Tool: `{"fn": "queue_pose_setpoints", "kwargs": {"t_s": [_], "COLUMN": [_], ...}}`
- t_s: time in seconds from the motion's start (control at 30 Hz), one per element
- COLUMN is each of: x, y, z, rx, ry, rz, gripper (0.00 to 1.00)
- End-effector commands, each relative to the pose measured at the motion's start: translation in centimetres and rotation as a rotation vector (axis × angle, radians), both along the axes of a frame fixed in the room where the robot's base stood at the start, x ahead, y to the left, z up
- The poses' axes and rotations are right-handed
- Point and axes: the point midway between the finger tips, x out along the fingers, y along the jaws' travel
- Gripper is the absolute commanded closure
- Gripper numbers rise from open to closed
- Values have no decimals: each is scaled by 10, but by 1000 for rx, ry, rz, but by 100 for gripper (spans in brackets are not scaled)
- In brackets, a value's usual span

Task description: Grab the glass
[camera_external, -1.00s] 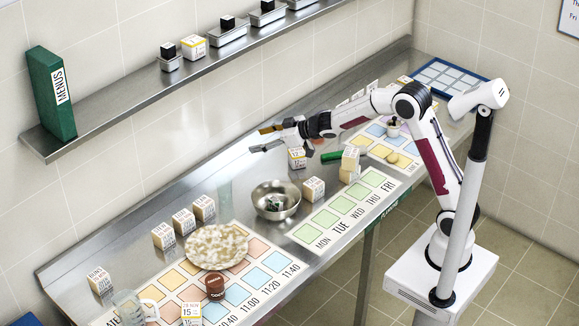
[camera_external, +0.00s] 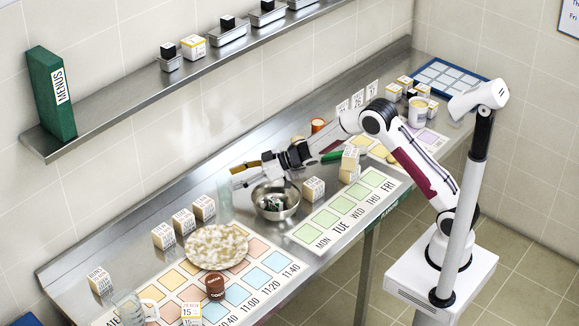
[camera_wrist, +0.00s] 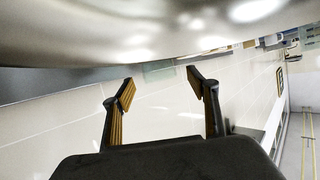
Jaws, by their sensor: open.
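A faint, pale see-through upright shape (camera_external: 225,197), which looks like a clear glass, stands on the steel counter left of the metal bowl in the external view. A clear glass jug (camera_external: 128,308) is at the counter's lower left, partly cut by the frame edge. My gripper (camera_external: 238,176) is open, beside the upper part of the faint shape and just above and left of the bowl. In the wrist view my gripper (camera_wrist: 162,92) has its two fingers apart, with no clear object between them. I cannot tell whether it touches the glass.
The metal bowl (camera_external: 290,204) lies under my wrist; its shiny surface (camera_wrist: 150,30) seems to fill the top of the wrist view. A pale round plate (camera_external: 216,268), a brown jar (camera_external: 215,286) and several date blocks stand nearby. The wall shelf (camera_external: 130,102) runs behind.

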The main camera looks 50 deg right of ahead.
Motion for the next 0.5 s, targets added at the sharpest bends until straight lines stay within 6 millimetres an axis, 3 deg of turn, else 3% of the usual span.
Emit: {"fn": "queue_pose_setpoints", "kwargs": {"t_s": [0.5], "x": [6], "y": [5], "z": [-2], "rx": [-2], "ry": [-2], "rz": [-1], "gripper": [41]}}
